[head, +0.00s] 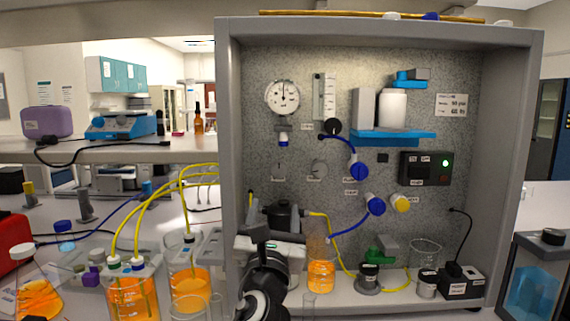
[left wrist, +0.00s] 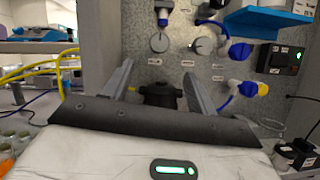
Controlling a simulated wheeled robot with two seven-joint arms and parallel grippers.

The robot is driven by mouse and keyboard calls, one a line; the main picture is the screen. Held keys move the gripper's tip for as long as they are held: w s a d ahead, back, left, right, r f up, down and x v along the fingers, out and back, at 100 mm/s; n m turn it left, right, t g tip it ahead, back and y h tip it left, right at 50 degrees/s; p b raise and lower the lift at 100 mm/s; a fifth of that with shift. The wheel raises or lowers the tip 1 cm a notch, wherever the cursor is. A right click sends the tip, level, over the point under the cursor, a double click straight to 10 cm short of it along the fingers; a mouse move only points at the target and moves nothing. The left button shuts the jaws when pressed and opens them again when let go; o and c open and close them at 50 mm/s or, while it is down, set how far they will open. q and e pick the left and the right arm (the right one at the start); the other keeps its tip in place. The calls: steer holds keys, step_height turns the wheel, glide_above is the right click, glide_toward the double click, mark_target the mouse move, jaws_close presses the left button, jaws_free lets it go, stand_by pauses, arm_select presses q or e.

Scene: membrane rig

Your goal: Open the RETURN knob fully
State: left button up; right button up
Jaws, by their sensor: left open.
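Two round grey knobs sit side by side on the speckled panel, the left one (head: 278,170) and the right one (head: 317,169). Each has a small label below it; the print is too small to read, so I cannot tell which is RETURN. In the left wrist view the left knob (left wrist: 159,42) shows just above the gap between my fingertips, and the right knob (left wrist: 203,46) is to its right. My left gripper (head: 270,240) is in front of the panel's lower left. In the left wrist view its fingers (left wrist: 158,72) are open, apart from both knobs. My right gripper is not in view.
A black lidded vessel (left wrist: 161,95) stands behind the gap between my fingers. A pressure gauge (head: 283,98) hangs above the left knob. A blue shelf (head: 393,137) and blue-capped tube fittings (head: 375,204) are to the right. Beakers of orange liquid (head: 133,298) stand left of the rig.

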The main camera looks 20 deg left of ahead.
mark_target(279, 172)
arm_select(q)
steer(key=p+x, duration=0.1)
steer(key=x, duration=1.2)
steer(key=shift+w+a+r, duration=0.15)
steer(key=shift+w+r, duration=0.25)
steer(key=shift+w, duration=0.25)
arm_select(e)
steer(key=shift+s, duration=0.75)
arm_select(q)
steer(key=c, duration=1)
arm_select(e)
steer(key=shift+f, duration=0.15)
